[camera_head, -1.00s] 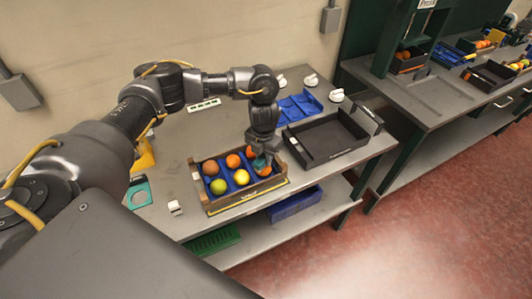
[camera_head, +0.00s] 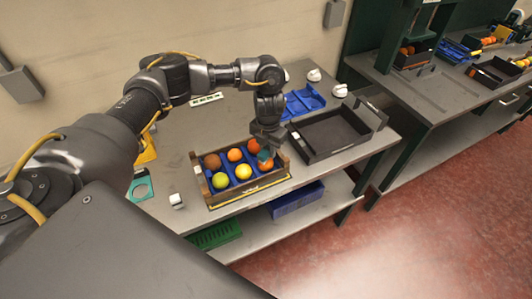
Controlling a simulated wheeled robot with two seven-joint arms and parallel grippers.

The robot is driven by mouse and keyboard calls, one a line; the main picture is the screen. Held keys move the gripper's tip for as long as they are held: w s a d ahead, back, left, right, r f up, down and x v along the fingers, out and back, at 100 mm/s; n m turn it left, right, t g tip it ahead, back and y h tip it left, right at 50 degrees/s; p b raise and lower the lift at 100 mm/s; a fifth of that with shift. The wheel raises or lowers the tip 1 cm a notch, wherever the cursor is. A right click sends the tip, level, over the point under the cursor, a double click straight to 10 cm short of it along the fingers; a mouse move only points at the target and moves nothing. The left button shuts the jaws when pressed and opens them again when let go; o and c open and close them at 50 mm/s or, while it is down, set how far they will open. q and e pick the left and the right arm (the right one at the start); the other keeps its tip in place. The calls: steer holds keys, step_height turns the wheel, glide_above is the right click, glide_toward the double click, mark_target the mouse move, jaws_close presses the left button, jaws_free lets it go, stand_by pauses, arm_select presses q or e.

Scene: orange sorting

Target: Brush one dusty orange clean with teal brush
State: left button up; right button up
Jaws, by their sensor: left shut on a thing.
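A wooden crate (camera_head: 232,202) with a blue divided insert stands on the grey bench and holds several round fruits. At its front right is an orange (camera_head: 266,165), at its back right another orange (camera_head: 253,147), and at its back middle a third (camera_head: 234,155). A dull brownish fruit (camera_head: 212,161) is at the back left. My left gripper (camera_head: 266,141) points down over the crate's right end, shut on the teal brush (camera_head: 265,154). The brush is just above the front right orange; I cannot tell if they touch. My right gripper is out of view.
A yellow fruit (camera_head: 243,172) and a yellow-green one (camera_head: 220,181) fill the crate's front. A black tray (camera_head: 312,155) is to the right, with a blue tray (camera_head: 303,102) behind. A teal-framed item (camera_head: 141,190) and a small white block (camera_head: 177,201) are left.

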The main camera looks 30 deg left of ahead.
arm_select(q)
steer(key=shift+s+p, duration=0.45)
steer(key=shift+p, duration=0.1)
steer(key=shift+s+a+p, duration=0.2)
steer(key=shift+s+p, duration=0.35)
steer(key=shift+s, duration=0.4)
steer(key=shift+w, duration=0.15)
steer(key=shift+w+d+f+b, duration=0.1)
steer(key=shift+w+b, duration=0.35)
steer(key=shift+b, duration=0.05)
steer(key=shift+w+d+b, duration=0.1)
steer(key=shift+w+b, duration=0.4)
steer(key=shift+w, duration=0.35)
steer(key=shift+s, duration=0.15)
